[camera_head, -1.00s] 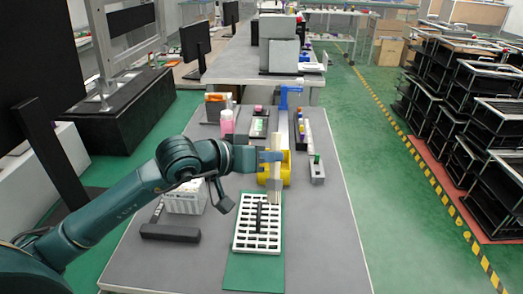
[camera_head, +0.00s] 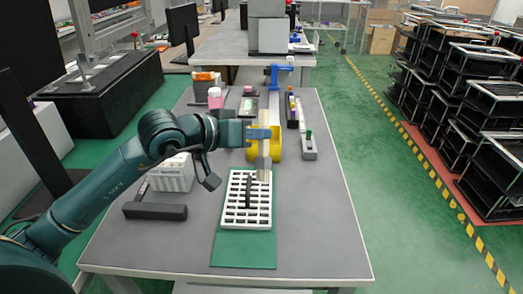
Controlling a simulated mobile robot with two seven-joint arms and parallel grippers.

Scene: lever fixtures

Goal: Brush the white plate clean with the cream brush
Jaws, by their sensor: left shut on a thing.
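The white plate (camera_head: 234,218), a slotted grid with a dark bar-shaped piece on it, lies on a green mat (camera_head: 243,251) on the grey table. My left gripper (camera_head: 267,134) is shut on the cream brush (camera_head: 264,150). The brush is upright, its lower end at the far right corner of the plate; I cannot tell if it touches. My right gripper is not in view.
A yellow part (camera_head: 251,153) stands behind the brush. A blue clamp-like tool (camera_head: 279,75) is farther back. A white basket (camera_head: 172,176) and a black block (camera_head: 155,210) lie to the left. A grey holder (camera_head: 309,148) stands right. The table's right front is clear.

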